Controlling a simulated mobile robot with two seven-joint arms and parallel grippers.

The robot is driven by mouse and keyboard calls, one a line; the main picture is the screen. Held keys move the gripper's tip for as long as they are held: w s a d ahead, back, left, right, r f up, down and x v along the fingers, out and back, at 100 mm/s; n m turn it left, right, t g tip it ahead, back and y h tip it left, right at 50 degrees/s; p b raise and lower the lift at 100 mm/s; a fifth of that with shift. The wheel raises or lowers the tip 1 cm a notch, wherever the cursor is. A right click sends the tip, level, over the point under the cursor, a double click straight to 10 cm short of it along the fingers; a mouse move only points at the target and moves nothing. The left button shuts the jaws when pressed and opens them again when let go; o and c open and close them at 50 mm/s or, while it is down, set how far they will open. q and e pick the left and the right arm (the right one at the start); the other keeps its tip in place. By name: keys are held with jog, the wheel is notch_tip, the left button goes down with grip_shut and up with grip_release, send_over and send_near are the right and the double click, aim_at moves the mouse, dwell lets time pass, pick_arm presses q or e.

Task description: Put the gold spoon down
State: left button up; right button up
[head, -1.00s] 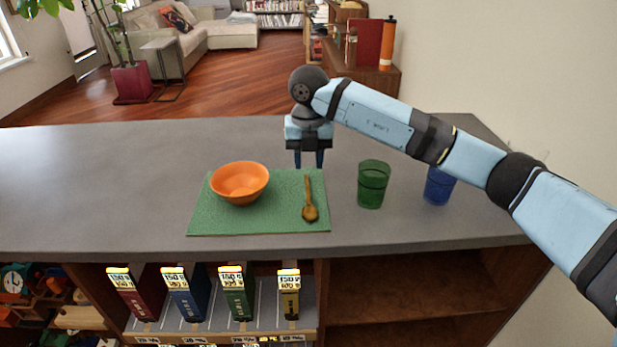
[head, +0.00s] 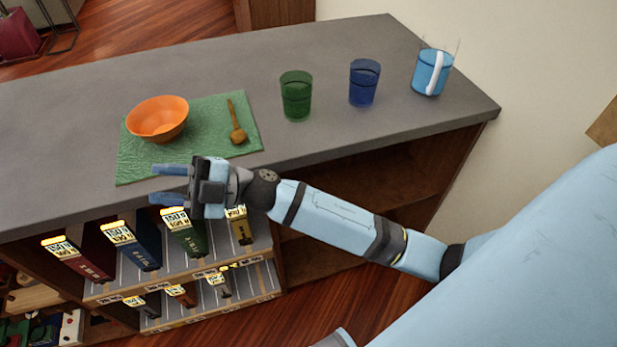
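The gold spoon (head: 235,122) lies on the right part of the green placemat (head: 190,161) on the grey counter, its bowl end toward the front. An orange bowl (head: 157,119) stands on the mat to the left of the spoon. My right gripper (head: 160,183) is in front of the mat's near edge, apart from the spoon. Its two blue fingers point left with a gap between them, and nothing is between them. My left gripper is not in view.
Below are shelves with several upright books, including a red book (head: 80,258). The counter's left part is clear.

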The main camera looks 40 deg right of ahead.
jog(key=s+d+f+m+t+h, duration=0.2)
jog(key=d+f+m+t+h, duration=0.35)
jog(key=f+m+h, duration=0.35)
jog(key=s+d+f+m+t+h, duration=0.1)
jog(key=d+f+m+t+h, duration=0.45)
jog(key=f+m, duration=0.35)
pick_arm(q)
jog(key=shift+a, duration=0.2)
pick_arm(e)
jog(key=s+d+f+m+g+h, duration=0.2)
jog(key=s+f+g, duration=0.1)
jog(key=s+f, duration=0.3)
jog(key=s+d+f+m+g+h, duration=0.2)
jog(key=s+d+f+g, duration=0.1)
jog(key=s+f, duration=0.3)
jog(key=shift+d+m+g, duration=0.25)
jog(key=shift+m+g, duration=0.15)
jog(key=shift+g, duration=0.3)
jog(key=shift+s, duration=0.1)
